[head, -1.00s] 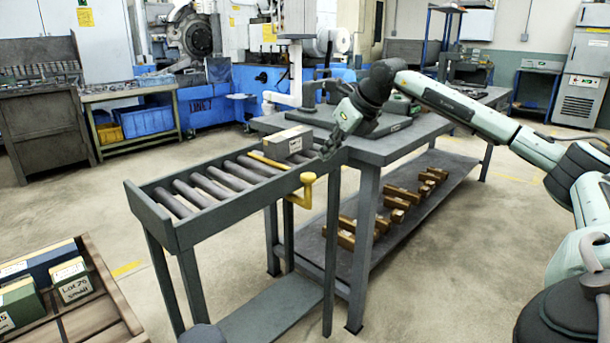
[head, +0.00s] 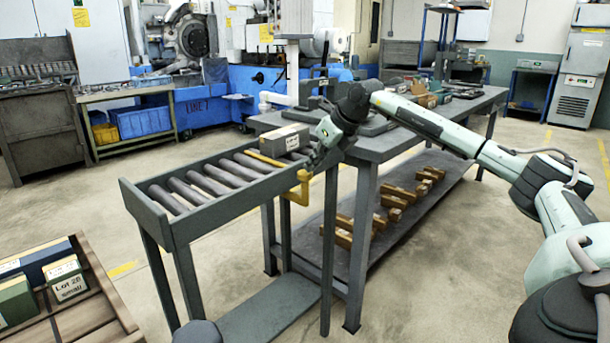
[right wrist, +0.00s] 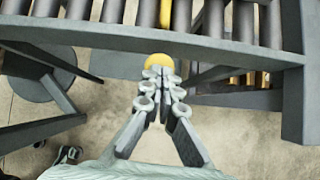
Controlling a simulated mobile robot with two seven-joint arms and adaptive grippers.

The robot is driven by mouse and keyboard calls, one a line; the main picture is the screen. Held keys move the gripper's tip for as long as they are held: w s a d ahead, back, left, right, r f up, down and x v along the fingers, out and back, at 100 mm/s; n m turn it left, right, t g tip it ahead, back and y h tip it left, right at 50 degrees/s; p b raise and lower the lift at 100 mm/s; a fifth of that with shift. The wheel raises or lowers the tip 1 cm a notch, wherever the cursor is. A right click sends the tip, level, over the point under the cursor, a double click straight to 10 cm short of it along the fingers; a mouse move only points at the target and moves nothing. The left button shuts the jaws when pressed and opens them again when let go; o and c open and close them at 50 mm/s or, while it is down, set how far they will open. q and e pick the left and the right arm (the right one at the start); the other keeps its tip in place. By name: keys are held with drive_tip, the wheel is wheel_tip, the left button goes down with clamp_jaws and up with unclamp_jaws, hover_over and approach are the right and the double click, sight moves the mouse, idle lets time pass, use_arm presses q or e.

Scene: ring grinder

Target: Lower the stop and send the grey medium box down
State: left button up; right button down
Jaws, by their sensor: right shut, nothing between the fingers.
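The grey box (head: 284,139) with a label sits on the far right end of the roller conveyor (head: 180,228). The stop, a yellow bar (head: 265,159), lies across the rollers just left of the box. A yellow lever (head: 301,190) hangs on the conveyor's near side. My right gripper (head: 311,163) is shut and empty, just above the lever's upper end. In the right wrist view its closed fingertips (right wrist: 160,82) point at the lever's round yellow knob (right wrist: 159,61), close to it; contact cannot be told. My left gripper is out of view.
A wooden tray (head: 108,308) with labelled boxes is at the lower left. A grey workbench (head: 375,150) adjoins the conveyor's right end, with several brown blocks (head: 343,238) on its lower shelf. The rollers left of the stop are clear.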

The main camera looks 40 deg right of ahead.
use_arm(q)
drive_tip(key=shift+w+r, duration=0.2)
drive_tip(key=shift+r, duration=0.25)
use_arm(e)
drive_tip(key=shift+w+f, duration=0.2)
